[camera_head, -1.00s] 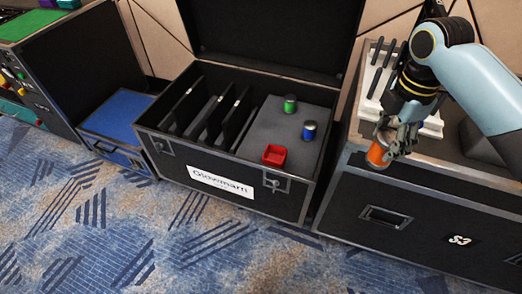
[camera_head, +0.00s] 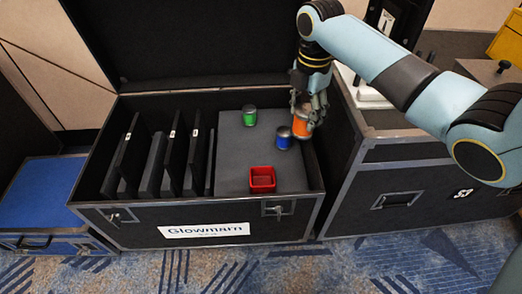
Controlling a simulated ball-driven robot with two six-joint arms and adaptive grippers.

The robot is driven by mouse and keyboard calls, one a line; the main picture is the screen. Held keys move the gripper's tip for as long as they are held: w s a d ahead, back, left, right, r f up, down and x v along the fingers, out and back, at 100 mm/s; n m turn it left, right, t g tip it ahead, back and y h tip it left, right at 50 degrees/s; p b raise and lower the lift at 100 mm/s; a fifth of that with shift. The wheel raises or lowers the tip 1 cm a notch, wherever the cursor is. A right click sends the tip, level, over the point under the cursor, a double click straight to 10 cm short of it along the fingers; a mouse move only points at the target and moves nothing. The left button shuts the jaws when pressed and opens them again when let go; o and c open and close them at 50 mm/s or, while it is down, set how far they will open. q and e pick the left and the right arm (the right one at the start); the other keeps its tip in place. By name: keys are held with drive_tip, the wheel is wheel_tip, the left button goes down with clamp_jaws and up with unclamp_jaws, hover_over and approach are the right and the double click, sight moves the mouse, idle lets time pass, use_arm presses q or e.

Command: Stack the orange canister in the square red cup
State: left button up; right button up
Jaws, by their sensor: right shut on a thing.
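The square red cup (camera_head: 262,180) stands upright on a grey surface inside the open black case, near its front edge, and looks empty. My right gripper (camera_head: 306,118) is shut on the orange canister (camera_head: 301,124). It holds the canister above the right side of the case, up and to the right of the red cup and apart from it. The fingers hide part of the canister. My left gripper is not in view.
A blue canister (camera_head: 283,139) stands just left of the held canister in the picture. A green canister (camera_head: 249,116) stands further back. Upright dark panels (camera_head: 170,165) fill the case's left part. The grey surface (camera_head: 232,150) has free room left of the canisters.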

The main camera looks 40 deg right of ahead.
use_arm(q)
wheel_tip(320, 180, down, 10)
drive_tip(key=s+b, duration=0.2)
drive_tip(key=b, duration=0.6)
use_arm(e)
drive_tip(key=w+d+f+n, duration=0.25)
drive_tip(key=w+f, duration=0.25)
drive_tip(key=f, duration=0.7)
drive_tip(key=a+f+b, duration=0.1)
drive_tip(key=a+f, duration=0.2)
drive_tip(key=a+f+b, duration=0.2)
drive_tip(key=a+f, duration=0.1)
drive_tip(key=a, duration=0.1)
drive_tip(key=a+f+b, duration=0.1)
drive_tip(key=a+f, duration=0.2)
drive_tip(key=shift+w+a+f+b, duration=0.15)
drive_tip(key=shift+w+a+b, duration=0.15)
drive_tip(key=shift+a, duration=0.1)
wheel_tip(320, 180, down, 2)
drive_tip(key=shift+b, duration=0.55)
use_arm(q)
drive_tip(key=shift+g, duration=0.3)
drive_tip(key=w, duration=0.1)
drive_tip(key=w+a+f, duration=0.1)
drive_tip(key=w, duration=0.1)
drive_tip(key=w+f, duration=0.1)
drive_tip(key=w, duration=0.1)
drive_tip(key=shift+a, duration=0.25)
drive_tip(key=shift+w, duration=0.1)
